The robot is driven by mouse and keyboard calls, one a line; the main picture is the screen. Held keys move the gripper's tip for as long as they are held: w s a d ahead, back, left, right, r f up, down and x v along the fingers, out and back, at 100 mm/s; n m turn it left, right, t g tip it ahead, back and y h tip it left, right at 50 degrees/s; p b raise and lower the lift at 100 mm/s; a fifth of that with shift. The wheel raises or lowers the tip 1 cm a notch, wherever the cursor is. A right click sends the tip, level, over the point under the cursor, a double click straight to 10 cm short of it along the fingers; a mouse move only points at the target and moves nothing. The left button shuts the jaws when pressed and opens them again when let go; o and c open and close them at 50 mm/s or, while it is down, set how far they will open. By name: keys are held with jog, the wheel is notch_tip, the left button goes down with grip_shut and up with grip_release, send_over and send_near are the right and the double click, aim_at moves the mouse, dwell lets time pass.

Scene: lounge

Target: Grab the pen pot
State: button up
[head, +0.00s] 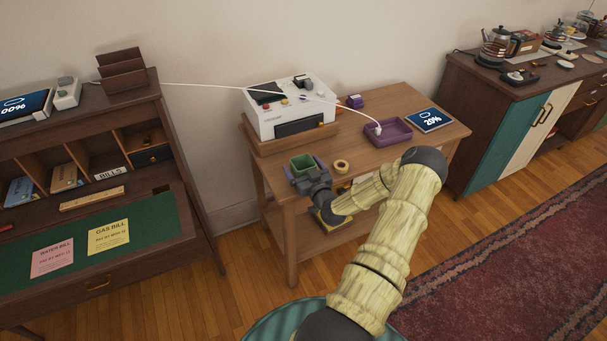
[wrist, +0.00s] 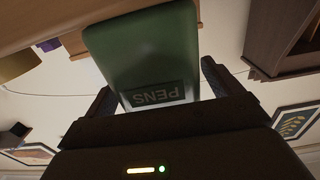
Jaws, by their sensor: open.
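The pen pot (head: 302,163) is a green, square-topped container standing near the front left corner of the small wooden table. In the wrist view its green wall (wrist: 140,50) shows upside down with a dark label reading PENS. My gripper (head: 303,177) is at the pot, and its body hides the pot's lower part in the head view. In the wrist view my gripper (wrist: 155,88) is open, with one dark finger on each side of the pot. I cannot tell whether either finger touches it.
A tape roll (head: 341,166) lies right of the pot. Behind are a white machine (head: 290,107) and a purple tray (head: 387,131) with a white cable end. A tablet (head: 430,119) lies at the right. A desk (head: 130,215) stands left, with floor between.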

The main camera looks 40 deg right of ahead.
jog(key=shift+c, duration=0.2)
jog(key=c, duration=1.1)
jog(key=shift+r, duration=0.15)
jog(key=shift+c, duration=0.2)
notch_tip(320, 180, up, 10)
jog(key=shift+b, duration=0.3)
